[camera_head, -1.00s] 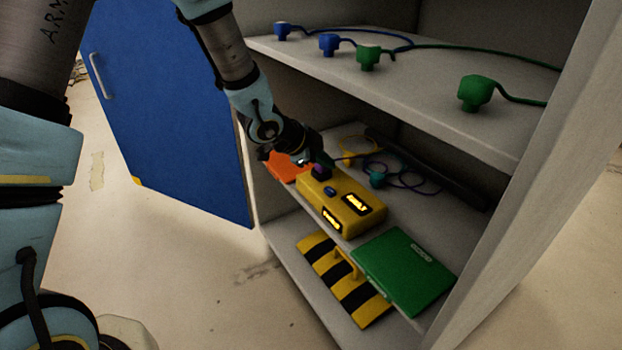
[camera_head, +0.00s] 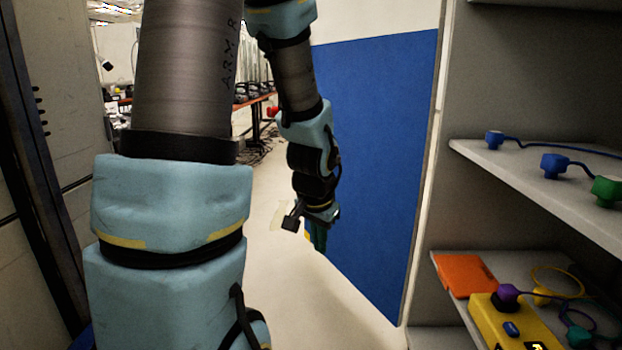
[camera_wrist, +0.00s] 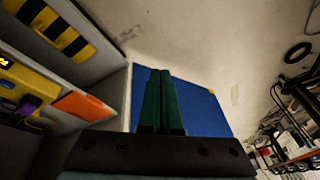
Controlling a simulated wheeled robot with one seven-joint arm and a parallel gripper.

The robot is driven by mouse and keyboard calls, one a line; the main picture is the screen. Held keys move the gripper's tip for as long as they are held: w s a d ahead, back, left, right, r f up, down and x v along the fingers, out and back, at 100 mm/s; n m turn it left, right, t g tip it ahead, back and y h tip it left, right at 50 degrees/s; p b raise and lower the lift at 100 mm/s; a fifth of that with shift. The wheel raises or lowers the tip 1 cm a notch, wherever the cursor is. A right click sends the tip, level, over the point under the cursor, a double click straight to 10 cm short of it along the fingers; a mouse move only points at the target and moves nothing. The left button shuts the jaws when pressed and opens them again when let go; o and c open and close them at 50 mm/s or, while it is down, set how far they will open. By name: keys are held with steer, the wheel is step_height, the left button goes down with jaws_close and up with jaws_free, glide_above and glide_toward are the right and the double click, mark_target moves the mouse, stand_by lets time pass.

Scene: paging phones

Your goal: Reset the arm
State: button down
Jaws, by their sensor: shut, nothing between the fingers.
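My gripper (camera_head: 318,240) hangs pointing down in front of the blue cabinet door (camera_head: 370,150), left of the open cabinet and clear of its shelves. In the wrist view the two green fingers of my gripper (camera_wrist: 160,85) lie side by side, closed, with nothing between them. The blue door (camera_wrist: 203,108) shows behind them. My arm bends down from the top of the head view, and a thick link of it fills the left part.
The cabinet shelf (camera_head: 545,190) on the right holds blue and green plugs with cables. The lower shelf holds an orange block (camera_head: 465,275) and a yellow box (camera_head: 500,325) with a purple plug (camera_head: 508,293) on it. Open floor (camera_head: 310,310) lies below the gripper.

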steer(key=s+a+r+n+g, duration=0.2)
steer(key=s+a+n, duration=0.45)
steer(key=a, duration=0.25)
step_height(320, 180, up, 20)
steer(key=p, duration=2)
steer(key=shift+s+d+y+p, duration=0.2)
steer(key=shift+s+y+p, duration=0.1)
